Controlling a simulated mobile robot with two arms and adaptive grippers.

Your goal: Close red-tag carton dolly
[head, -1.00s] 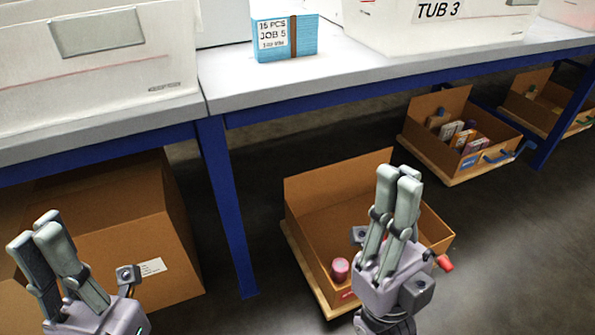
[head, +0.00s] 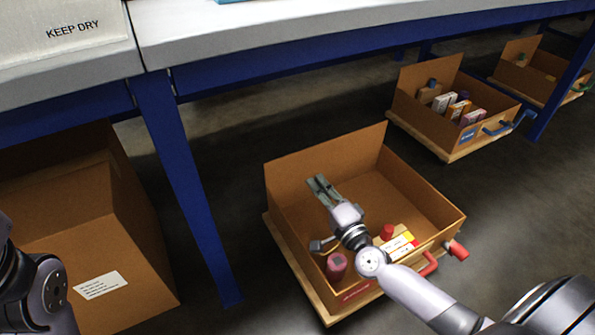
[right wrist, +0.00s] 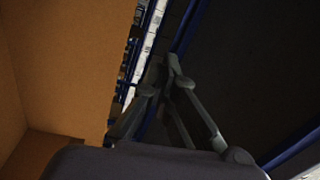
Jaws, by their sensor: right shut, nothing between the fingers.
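The red-tag carton (head: 420,190) is an open brown box on a wooden dolly (head: 293,268), standing on the floor out in front of the bench. A red handle (head: 429,265) and a red knob (head: 458,250) are on its near right side. Inside are a pink cylinder (head: 336,265) and a yellow-and-white box with a red cap (head: 388,232). My right gripper (head: 318,182) is shut and empty over the carton's opening; its exact height is unclear. In the right wrist view its fingers (right wrist: 172,65) are together beside brown cardboard. Only my left arm shows at the left edge.
A blue-tag carton (head: 452,130) with several items stands at the upper right, another carton (head: 520,78) beyond it. A blue bench leg (head: 185,185) stands left of the red-tag carton. A large brown box (head: 140,235) is under the bench. Floor to the right is clear.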

